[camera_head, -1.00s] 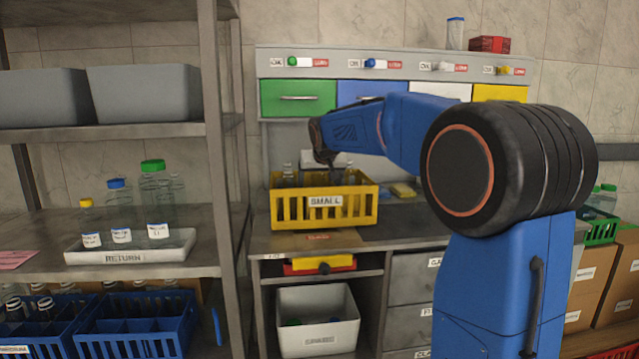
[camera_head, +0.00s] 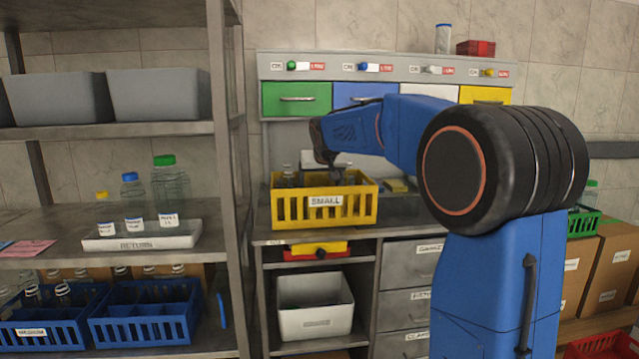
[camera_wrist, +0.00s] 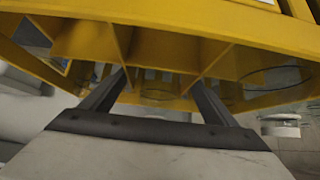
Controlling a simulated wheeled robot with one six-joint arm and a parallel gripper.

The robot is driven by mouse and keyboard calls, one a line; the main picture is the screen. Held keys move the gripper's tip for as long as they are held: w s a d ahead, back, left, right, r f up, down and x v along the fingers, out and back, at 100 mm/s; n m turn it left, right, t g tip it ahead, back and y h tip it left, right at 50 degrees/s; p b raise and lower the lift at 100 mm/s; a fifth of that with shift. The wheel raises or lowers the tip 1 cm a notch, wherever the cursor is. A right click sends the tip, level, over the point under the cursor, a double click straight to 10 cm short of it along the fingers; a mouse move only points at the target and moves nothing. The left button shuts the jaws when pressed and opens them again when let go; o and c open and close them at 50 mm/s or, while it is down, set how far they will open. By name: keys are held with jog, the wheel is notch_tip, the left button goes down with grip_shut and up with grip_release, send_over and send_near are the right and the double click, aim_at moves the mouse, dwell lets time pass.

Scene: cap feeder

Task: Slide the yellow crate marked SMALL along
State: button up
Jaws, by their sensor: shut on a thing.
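The yellow crate (camera_head: 292,212) marked SMALL stands upright on the workbench, close to its front edge. It has slatted sides and holds some clear bottles (camera_head: 288,178). My gripper (camera_head: 328,165) reaches down from the right over the crate's far side and is shut on it. The wrist view shows yellow crate walls and dividers (camera_wrist: 180,48) close up, with the two dark fingers (camera_wrist: 160,85) against them. The exact part pinched is hard to make out. Round clear bottles show between the dividers.
A feeder panel with coloured drawers (camera_head: 297,98) stands behind the crate. A shelf (camera_head: 225,160) with a RETURN tray (camera_head: 143,240) is at left. Below the bench are a white bin (camera_head: 315,318) and drawers. Cardboard boxes (camera_head: 600,265) stand at right.

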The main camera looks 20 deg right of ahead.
jog(key=o, duration=1.9)
jog(key=shift+c, duration=0.2)
jog(key=v, duration=1.7)
jog(key=shift+r, duration=0.25)
jog(key=shift+s, duration=0.15)
